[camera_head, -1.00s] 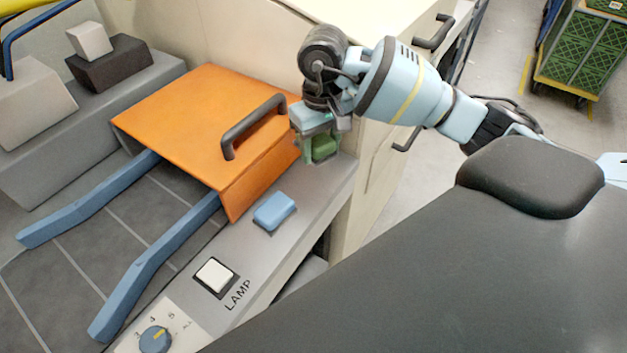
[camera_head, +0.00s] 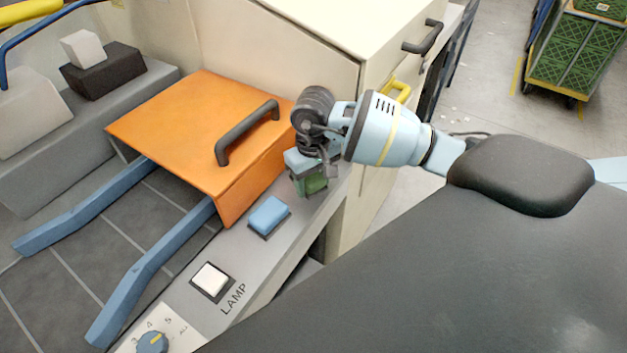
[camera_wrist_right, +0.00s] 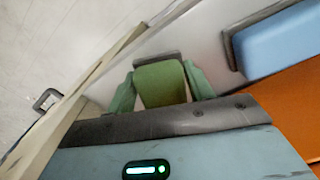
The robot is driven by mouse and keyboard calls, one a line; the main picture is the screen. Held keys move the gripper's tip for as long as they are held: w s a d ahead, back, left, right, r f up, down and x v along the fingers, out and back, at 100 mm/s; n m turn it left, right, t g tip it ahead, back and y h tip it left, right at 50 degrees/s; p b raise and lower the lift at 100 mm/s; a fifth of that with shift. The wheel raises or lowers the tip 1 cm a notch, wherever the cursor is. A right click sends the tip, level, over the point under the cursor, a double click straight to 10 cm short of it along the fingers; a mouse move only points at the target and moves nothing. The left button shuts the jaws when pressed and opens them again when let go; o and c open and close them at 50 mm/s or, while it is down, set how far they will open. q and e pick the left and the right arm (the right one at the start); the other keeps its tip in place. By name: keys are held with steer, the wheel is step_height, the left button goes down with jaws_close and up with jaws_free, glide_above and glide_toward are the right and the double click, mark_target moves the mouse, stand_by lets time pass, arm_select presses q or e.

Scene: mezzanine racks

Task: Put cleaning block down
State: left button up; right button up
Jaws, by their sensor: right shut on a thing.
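My right gripper (camera_head: 311,186) is shut on a green cleaning block (camera_head: 316,183), just above or on the grey ledge beside the orange cover (camera_head: 190,130). I cannot tell whether the block touches the ledge. In the right wrist view the green block (camera_wrist_right: 160,84) sits between the pale green fingers, with a grey strip at its far end. My left gripper is not in view.
The grey ledge (camera_head: 241,249) is narrow, with a white lamp switch (camera_head: 210,279) and a blue knob (camera_head: 152,342) nearer to me. The orange cover's dark handle (camera_head: 247,132) stands up left of the gripper. A cream cabinet (camera_head: 345,70) rises behind.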

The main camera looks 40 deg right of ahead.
mark_target(313, 177)
steer(key=shift+f, duration=0.15)
steer(key=shift+f, duration=0.1)
steer(key=shift+f, duration=0.15)
steer(key=o, duration=0.9)
steer(key=shift+o, duration=0.2)
step_height(313, 177, up, 12)
steer(key=shift+r, duration=0.25)
steer(key=shift+f, duration=0.1)
